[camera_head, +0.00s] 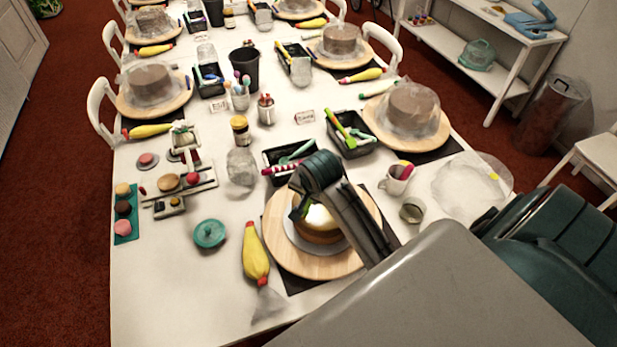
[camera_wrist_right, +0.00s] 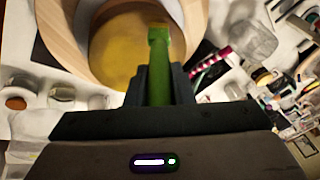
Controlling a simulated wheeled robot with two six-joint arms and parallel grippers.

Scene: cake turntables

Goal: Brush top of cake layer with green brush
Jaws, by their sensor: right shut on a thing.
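The cake layer (camera_head: 322,222) is round and golden-yellow. It sits on a pale board on the wooden turntable (camera_head: 283,258) at the near middle of the table. In the right wrist view the cake layer (camera_wrist_right: 117,45) fills the upper middle, inside the turntable rim (camera_wrist_right: 65,53). My right gripper (camera_wrist_right: 159,88) is shut on the green brush (camera_wrist_right: 158,72), whose far end overlaps the cake's edge in this view. I cannot tell whether it touches the cake. In the head view my right gripper (camera_head: 303,212) is over the cake's left part and mostly hidden by its arm. My left gripper is not in view.
A yellow piping bag (camera_head: 255,252) lies left of the turntable. A black tool tray (camera_head: 278,157) and a glass jar (camera_head: 241,167) stand behind. A mug (camera_head: 397,179) and small cup (camera_head: 411,211) stand to the right. A teal lid (camera_head: 209,233) lies at left on clear table.

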